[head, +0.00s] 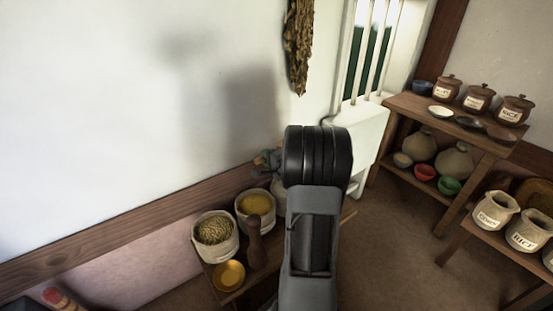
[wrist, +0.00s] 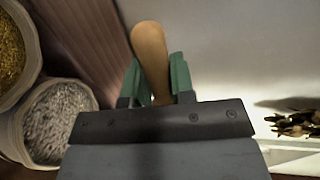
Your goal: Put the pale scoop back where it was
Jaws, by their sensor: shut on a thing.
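My gripper (wrist: 157,80) shows in the wrist view with its green fingers closed on a smooth, light tan wooden piece (wrist: 150,55). The piece has a rounded end, tilts slightly left and looks like the pale scoop. Its lower part is hidden behind the gripper body, so I cannot see its whole shape. In the head view my arm hides most of the gripper and what it holds. Only a small grey and brown part shows left of the dark wrist, above the back of the low bench (head: 225,297).
The bench bears a grain sack (head: 214,232), a yellow-filled sack (head: 256,208), a dark wooden pestle-like thing (head: 256,247) and a yellow bowl (head: 229,275). At right, a shelf (head: 400,103) holds lidded jars, a white oval dish (head: 441,111), dark dishes and bowls. A dried bundle (head: 298,45) hangs on the wall.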

